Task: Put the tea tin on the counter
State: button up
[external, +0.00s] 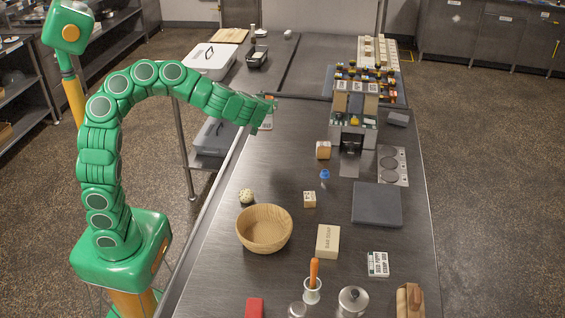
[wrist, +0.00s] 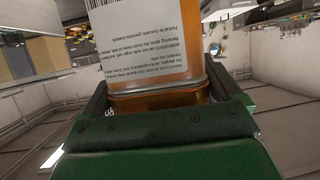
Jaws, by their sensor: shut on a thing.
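My gripper (external: 268,108) is at the far left edge of the steel counter (external: 290,140), with my arm arching in from the left. In the wrist view my gripper (wrist: 155,100) is shut on an amber-orange container (wrist: 160,104) with a white label bearing a barcode and small upside-down text. It may be the tea tin; its name does not show. The container sits between both fingers, and its far end runs out of the top of the picture. In the external view the held thing is mostly hidden by the gripper, and I cannot tell whether it touches the counter.
A coffee machine (external: 354,128) stands right of my gripper, with a wooden block (external: 323,150) before it. Nearer are a wooden bowl (external: 264,229), a dark slab (external: 377,204) and a bar soap box (external: 328,241). The counter between gripper and bowl is largely clear.

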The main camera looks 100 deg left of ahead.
jog(key=shift+s+d+r, duration=0.5)
jog(key=shift+s+d, duration=0.15)
jog(key=shift+d, duration=0.1)
